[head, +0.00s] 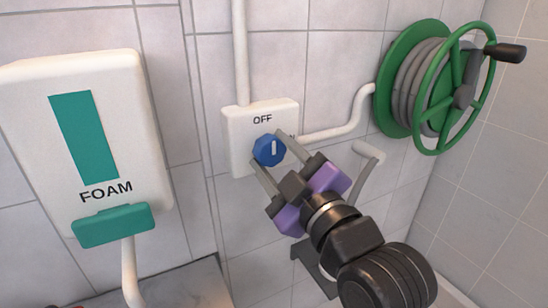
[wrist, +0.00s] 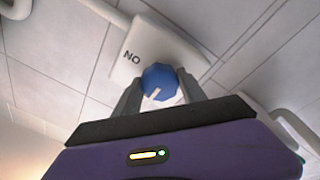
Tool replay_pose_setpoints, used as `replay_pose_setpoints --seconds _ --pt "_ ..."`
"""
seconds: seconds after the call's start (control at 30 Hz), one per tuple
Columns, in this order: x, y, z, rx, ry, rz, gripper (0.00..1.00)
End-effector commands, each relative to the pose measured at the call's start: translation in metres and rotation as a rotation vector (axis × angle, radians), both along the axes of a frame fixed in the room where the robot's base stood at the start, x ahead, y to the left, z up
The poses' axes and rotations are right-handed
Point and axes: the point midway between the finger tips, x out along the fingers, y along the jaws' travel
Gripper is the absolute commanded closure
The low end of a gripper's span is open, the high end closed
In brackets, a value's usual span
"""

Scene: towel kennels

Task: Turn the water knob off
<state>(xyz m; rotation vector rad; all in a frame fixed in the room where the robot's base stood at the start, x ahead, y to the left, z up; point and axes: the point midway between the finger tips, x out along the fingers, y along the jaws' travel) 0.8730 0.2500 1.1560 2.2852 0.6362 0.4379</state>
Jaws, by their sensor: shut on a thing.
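The blue water knob (head: 266,152) sits on a white wall box (head: 240,150) marked OFF above and, partly hidden by a finger, ON to the right. In the head view its white mark stands about upright, on the side towards OFF. My gripper (head: 270,150) reaches in from the lower right and is shut on the knob, one finger on each side. In the wrist view the knob (wrist: 159,79) shows between the two fingers (wrist: 160,88), with the ON lettering upside down beside it. OFF is hidden there.
A white foam dispenser (head: 110,130) with a green lever (head: 113,225) hangs at the left. A green hose reel (head: 405,85) with a black crank handle is at the upper right. White pipes (head: 240,50) run from the box up and to the reel.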

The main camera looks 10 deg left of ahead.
Motion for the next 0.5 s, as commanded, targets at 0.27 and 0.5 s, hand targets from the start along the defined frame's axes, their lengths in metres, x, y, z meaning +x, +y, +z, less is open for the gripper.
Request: replay_pose_setpoints --seconds 0.27,0.5 --pt "0.0000 -0.0005 0.0008 -0.002 -0.003 -0.002 0.46" --pt "0.0000 -0.0001 0.0006 0.000 -0.001 -0.001 0.31"
